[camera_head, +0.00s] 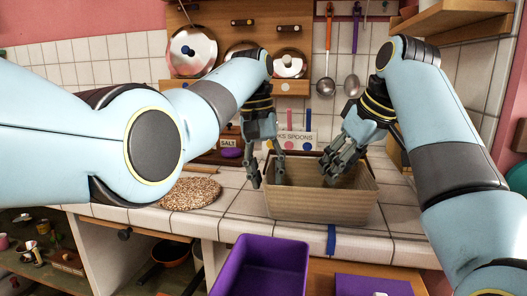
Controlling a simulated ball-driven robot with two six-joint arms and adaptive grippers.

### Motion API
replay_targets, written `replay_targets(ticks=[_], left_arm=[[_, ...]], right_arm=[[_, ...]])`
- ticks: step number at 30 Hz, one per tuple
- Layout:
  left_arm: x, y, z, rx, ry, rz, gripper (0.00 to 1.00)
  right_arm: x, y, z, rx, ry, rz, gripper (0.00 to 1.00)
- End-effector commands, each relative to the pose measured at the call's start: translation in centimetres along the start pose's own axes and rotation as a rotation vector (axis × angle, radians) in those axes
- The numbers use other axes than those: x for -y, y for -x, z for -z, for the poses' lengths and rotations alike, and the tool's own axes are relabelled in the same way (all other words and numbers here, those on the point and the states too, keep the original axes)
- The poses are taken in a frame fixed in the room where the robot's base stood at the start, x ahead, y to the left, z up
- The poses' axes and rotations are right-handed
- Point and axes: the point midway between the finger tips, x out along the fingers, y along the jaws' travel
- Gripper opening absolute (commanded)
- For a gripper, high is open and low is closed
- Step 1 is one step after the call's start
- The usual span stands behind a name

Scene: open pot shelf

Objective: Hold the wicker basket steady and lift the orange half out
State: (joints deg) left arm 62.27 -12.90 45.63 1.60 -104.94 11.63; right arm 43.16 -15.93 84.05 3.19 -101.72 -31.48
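The tan wicker basket (325,206) stands on the tiled counter, upright. My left gripper (267,183) points down at the basket's left end. Its fingers are apart, one outside the left wall and one on the inner side, with the rim between them; contact with the wall cannot be made out. My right gripper (332,174) reaches down at an angle over the basket's opening, its fingertips at or below the rim level. Whether its fingers are apart or closed on something is not clear. The orange half is not visible; the front wall and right gripper hide much of the basket's inside.
A round woven mat (190,193) lies left of the basket. A purple bin (260,268) stands in front, below the counter edge. A salt box (228,146) and a spoons sign (296,138) are behind. Ladles (326,86) hang above, and a wooden shelf (450,17) juts out at upper right.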

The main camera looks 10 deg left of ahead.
Motion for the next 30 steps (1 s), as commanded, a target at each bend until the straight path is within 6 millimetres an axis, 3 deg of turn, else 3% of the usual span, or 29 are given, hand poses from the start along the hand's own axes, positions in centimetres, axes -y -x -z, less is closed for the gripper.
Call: replay_targets(ticks=[6, 15, 23, 30], left_arm=[[0.0, -2.1, 0.0, 0.000, 0.000, 0.000, 0.31], [0.0, -2.4, 0.0, -0.001, 0.000, 0.000, 0.31], [0.0, -2.4, 0.0, -0.001, 0.000, 0.000, 0.00], [0.0, -2.4, 0.0, -0.001, 0.000, 0.001, 0.00]], right_arm=[[0.0, 0.0, 0.0, 0.000, 0.000, 0.000, 0.38], [0.0, 0.0, 0.0, 0.000, 0.000, 0.000, 0.38], [0.0, 0.0, 0.0, 0.000, 0.000, 0.000, 0.38], [0.0, 0.0, 0.0, 0.000, 0.000, 0.000, 0.38]])
